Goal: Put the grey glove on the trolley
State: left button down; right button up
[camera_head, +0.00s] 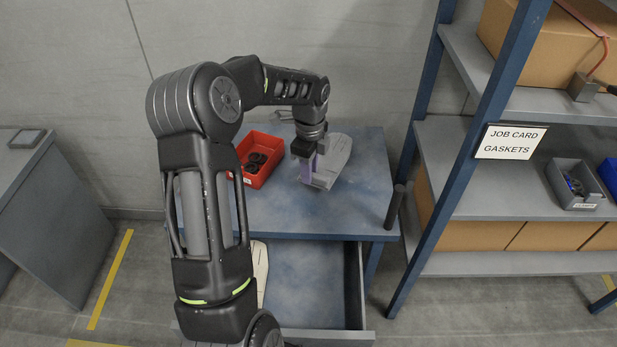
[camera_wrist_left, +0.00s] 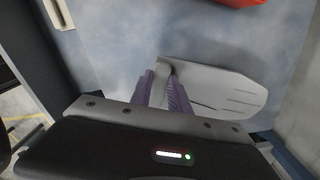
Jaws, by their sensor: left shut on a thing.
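The grey glove (camera_head: 338,152) is flat and pale, at the right back of a blue worktop (camera_head: 355,205) with an open drawer below. My left gripper (camera_head: 310,180) points down at the glove's near left end, with purple fingers. In the left wrist view, the fingers (camera_wrist_left: 167,90) are close together on the end of the glove (camera_wrist_left: 222,92), which stretches off to the right. I cannot tell whether the glove touches the worktop or hangs just above it. No separate trolley is clear to me. My right gripper is out of view.
A red bin (camera_head: 274,145) with dark rings stands left of my gripper. A pale flat item (camera_head: 260,265) lies in the open drawer (camera_head: 315,290). A dark upright post (camera_head: 395,207) is at the worktop's right corner. Blue-framed shelving (camera_head: 480,150) stands to the right.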

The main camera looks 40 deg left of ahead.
pick_arm(q)
jog(key=shift+f+p, duration=0.35)
jog(key=shift+f, duration=1.5)
jog(key=shift+f, duration=0.1)
jog(key=c, duration=1.2)
grip_release()
jog(key=shift+c, duration=0.2)
notch_tip(320, 180, up, 12)
jog(key=shift+r+b, duration=0.15)
jog(key=shift+b, duration=0.6)
